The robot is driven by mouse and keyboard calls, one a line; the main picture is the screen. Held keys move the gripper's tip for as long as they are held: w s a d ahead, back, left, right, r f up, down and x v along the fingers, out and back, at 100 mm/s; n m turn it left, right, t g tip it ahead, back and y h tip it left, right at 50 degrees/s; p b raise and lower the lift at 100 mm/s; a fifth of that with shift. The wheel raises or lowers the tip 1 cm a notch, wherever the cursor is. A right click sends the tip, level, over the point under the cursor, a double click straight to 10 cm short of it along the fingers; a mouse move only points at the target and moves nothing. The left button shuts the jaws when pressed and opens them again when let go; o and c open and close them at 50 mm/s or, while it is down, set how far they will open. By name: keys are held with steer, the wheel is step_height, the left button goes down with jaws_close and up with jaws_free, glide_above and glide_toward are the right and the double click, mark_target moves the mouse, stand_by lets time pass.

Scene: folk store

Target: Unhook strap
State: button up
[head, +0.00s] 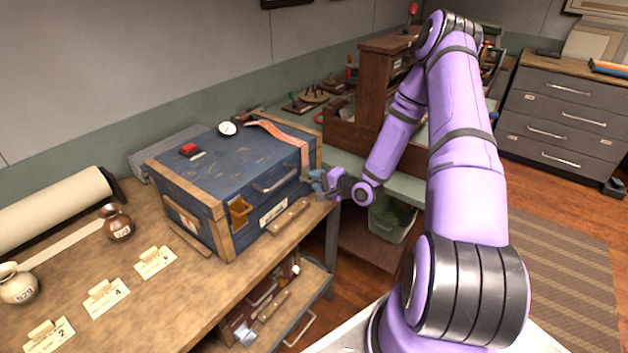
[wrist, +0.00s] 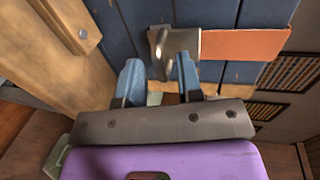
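The orange strap (head: 284,141) runs over the right end of the blue wooden chest (head: 235,172) and down its front. In the wrist view, the strap (wrist: 245,44) ends in a metal plate with a hook-like piece (wrist: 163,52). My gripper (head: 318,185) is at the chest's front right, by the strap's lower end. In the wrist view, my gripper's blue fingers (wrist: 158,72) are spread apart, with the metal piece between their tips, nearer the right finger. I cannot tell whether that finger touches it. The lower part of the metal piece is partly hidden.
Vases and numbered cards (head: 105,297) stand to the left. A wooden cabinet (head: 375,85) stands behind my arm.

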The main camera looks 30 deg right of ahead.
steer(key=shift+x, duration=0.85)
steer(key=shift+c, duration=0.2)
steer(key=shift+s, duration=0.1)
jaws_close()
